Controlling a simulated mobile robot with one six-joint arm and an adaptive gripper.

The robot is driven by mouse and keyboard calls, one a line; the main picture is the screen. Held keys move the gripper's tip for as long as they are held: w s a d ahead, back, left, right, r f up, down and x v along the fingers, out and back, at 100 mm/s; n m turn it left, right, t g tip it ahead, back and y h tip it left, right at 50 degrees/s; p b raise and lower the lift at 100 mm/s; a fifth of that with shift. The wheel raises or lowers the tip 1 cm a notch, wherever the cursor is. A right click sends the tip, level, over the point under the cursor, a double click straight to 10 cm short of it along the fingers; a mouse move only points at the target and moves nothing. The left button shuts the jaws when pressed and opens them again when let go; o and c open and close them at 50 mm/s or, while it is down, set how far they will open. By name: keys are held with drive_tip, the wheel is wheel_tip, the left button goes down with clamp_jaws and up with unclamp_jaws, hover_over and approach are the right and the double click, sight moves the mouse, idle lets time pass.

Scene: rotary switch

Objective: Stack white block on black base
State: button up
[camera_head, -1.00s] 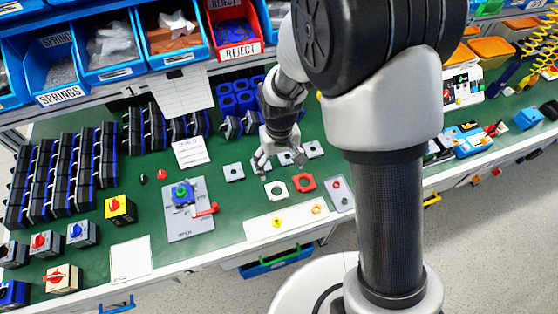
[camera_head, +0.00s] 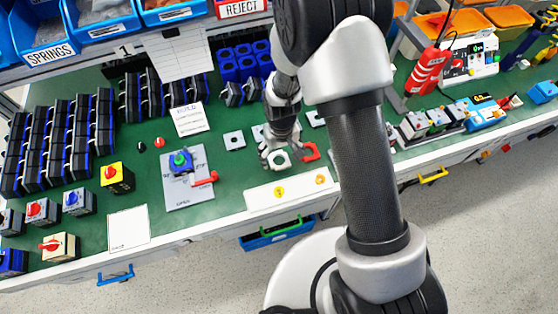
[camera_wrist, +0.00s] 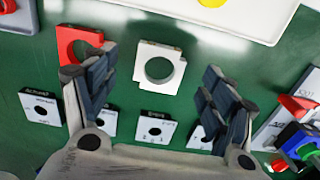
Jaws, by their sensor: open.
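The white block (camera_wrist: 149,79) is a square plate with a round hole, lying flat on the green bench. It shows between the open fingers of my gripper (camera_wrist: 158,85) in the wrist view, with space on both sides. In the head view my gripper (camera_head: 276,160) is directly over the white block (camera_head: 279,159) and partly covers it. No finger visibly touches it, and the height left between them is unclear. I cannot single out the black base; a blue part with a green top (camera_head: 181,161) sits in the grey fixture (camera_head: 180,196) with a red lever.
A red plate with a hole (camera_wrist: 66,42) lies close beside the left finger. Several grey plates (camera_wrist: 154,129) lie in a row behind. A white panel with yellow and orange spots (camera_head: 292,193) lies along the front edge. Black modules (camera_head: 65,130) stand at left.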

sight(280, 164)
wheel_tip(280, 164, down, 4)
drive_tip(key=shift+w+a+r+b, duration=0.1)
drive_tip(key=shift+a+b, duration=0.05)
drive_tip(key=shift+b, duration=0.4)
drive_tip(key=shift+r, duration=0.1)
drive_tip(key=shift+c, duration=0.4)
drive_tip(key=c, duration=1)
drive_tip(key=shift+r, duration=0.1)
